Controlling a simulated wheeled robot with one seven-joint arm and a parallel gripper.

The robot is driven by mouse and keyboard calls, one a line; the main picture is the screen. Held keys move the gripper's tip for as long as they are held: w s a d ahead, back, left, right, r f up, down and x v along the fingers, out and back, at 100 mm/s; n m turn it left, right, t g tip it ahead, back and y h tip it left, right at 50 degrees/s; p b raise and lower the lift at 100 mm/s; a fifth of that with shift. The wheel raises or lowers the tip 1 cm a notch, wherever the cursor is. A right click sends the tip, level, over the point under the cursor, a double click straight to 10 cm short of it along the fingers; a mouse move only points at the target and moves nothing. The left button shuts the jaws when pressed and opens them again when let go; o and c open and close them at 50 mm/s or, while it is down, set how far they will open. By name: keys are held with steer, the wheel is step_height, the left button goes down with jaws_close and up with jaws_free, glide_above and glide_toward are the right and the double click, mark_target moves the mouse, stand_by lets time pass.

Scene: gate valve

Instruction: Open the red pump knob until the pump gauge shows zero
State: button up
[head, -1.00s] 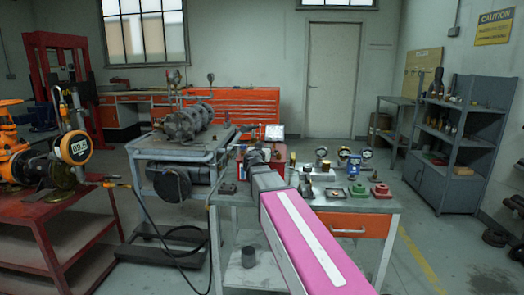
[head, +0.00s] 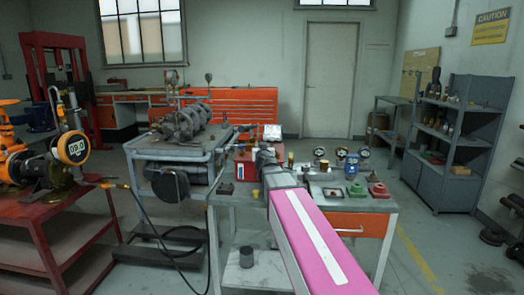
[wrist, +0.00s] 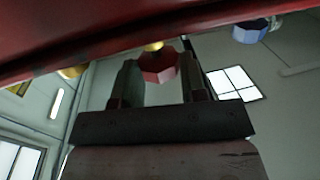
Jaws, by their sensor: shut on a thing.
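The red knob (wrist: 158,66) shows in the wrist view as a red faceted piece between the two dark fingers of my gripper (wrist: 159,72). My gripper is shut on it. In the head view my gripper (head: 265,156) is over the grey workbench, beside the red pump body (head: 244,166); my own arm hides the knob there. A round orange gauge (head: 75,148) at the left has a small digital display that seems to read about 09.0. I cannot tell whether it is the pump gauge.
A white-faced panel (head: 272,132) stands behind my gripper. Dial gauges, a blue fitting (head: 352,165) and red and green parts crowd the workbench (head: 225,201) to the right. A black hose (head: 150,220) hangs between the red table (head: 60,205) and the workbench.

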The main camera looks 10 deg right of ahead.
steer(key=o, duration=0.9)
steer(key=shift+s, duration=0.15)
steer(key=s, duration=0.7)
steer(key=s+a, duration=0.1)
steer(key=s, duration=0.2)
steer(key=shift+s, duration=0.25)
